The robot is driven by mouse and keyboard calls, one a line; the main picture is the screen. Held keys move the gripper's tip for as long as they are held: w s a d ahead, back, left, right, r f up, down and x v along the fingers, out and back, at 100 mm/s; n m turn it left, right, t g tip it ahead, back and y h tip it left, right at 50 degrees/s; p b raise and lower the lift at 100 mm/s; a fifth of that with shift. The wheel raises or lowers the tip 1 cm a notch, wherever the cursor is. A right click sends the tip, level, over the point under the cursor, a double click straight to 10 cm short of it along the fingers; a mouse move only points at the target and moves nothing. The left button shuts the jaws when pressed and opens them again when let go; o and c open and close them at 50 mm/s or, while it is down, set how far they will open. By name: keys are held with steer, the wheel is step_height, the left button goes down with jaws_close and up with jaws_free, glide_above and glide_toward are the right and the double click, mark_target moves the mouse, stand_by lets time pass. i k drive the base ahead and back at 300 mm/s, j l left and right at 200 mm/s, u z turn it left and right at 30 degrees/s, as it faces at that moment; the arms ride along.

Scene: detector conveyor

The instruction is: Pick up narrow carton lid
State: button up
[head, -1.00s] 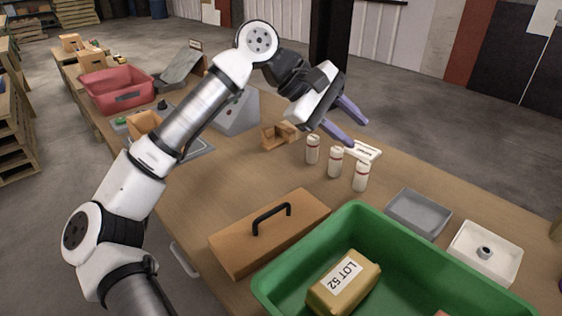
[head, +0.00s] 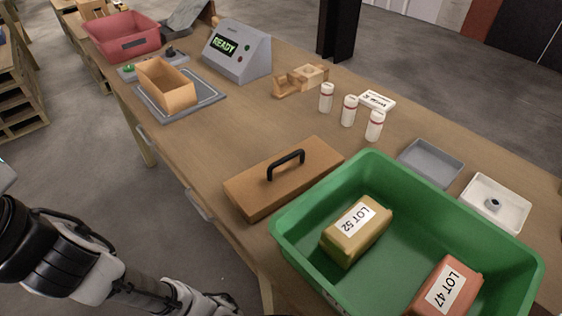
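The narrow carton lid (head: 284,177) is a long, flat tan-orange piece with a black arched handle (head: 286,163) on top. It lies on the wooden table, just left of the green bin, near the table's front edge. An open narrow carton (head: 166,87) of similar colour stands on a grey plate farther back on the left. My arm shows only at the lower left, off the table. My gripper is outside the picture, so its fingers do not show.
A green bin (head: 401,184) holds a yellow LOT 52 pack (head: 357,232) and a red LOT 47 pack (head: 447,289). Several small things stand behind: white bottles (head: 349,111), a grey tray (head: 431,163), a white tray (head: 495,204). A console (head: 237,50) reads READY. Table left of the lid is clear.

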mark_target(258, 191)
steer(key=j, duration=1)
steer(key=k+j, duration=0.15)
steer(key=j, duration=0.85)
steer(key=j+z, duration=0.35)
steer(key=k+j+z, duration=0.1)
steer(key=j+z, duration=0.2)
steer(key=i+l+z, duration=0.1)
steer(key=z, duration=0.4)
steer(key=i+z, duration=0.15)
steer(key=z, duration=0.3)
steer(key=i, duration=0.75)
